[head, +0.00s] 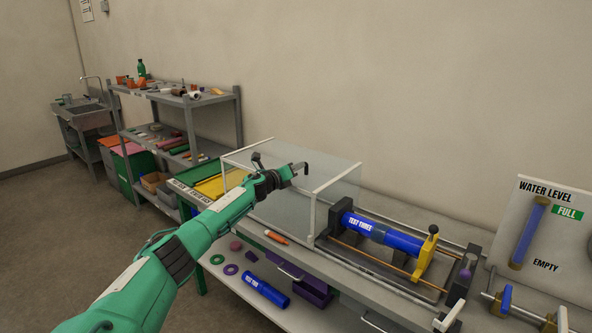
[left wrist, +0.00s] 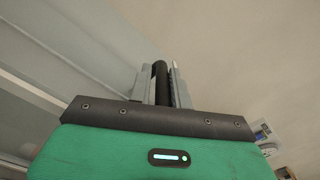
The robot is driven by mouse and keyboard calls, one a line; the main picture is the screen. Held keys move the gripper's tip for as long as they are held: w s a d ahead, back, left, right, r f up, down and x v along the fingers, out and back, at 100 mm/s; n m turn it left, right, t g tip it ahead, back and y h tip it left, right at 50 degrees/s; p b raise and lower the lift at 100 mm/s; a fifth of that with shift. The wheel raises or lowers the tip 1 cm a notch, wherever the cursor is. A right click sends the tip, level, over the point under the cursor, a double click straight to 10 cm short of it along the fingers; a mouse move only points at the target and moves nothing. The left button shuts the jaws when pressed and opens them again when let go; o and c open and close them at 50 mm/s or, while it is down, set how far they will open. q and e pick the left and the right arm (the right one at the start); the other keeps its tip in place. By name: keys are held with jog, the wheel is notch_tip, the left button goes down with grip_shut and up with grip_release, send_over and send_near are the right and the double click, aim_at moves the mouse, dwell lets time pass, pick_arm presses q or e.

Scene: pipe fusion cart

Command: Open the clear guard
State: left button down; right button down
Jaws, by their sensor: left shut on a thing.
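The clear guard (head: 338,190) is a see-through box with pale edge frames, on the left part of the cart top. It stands to the left of most of the blue pipe marked TEST THREE (head: 360,224), which lies uncovered in its clamps. My left gripper (head: 292,172) reaches across the guard's front upper side. In the left wrist view its two grey fingers (left wrist: 160,84) are shut on a black bar (left wrist: 160,78), which looks like the guard's handle. The arm and gripper hide part of the guard's front. My right gripper is not in view.
A yellow clamp (head: 426,256) and rails are to the right of the guard. A water level board (head: 545,229) stands at the far right. Loose rings and a blue pipe (head: 264,291) lie on the lower shelf. Grey shelving (head: 180,98) stands behind left.

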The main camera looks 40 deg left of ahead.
pick_arm(q)
jog(key=c, duration=1.4)
grip_release()
jog(key=shift+f, duration=0.1)
jog(key=shift+s, duration=0.1)
jog(key=shift+s, duration=0.55)
jog(key=s+b, duration=0.4)
jog(key=s, duration=0.8)
jog(key=shift+s+a, duration=0.25)
jog(key=shift+a, duration=0.05)
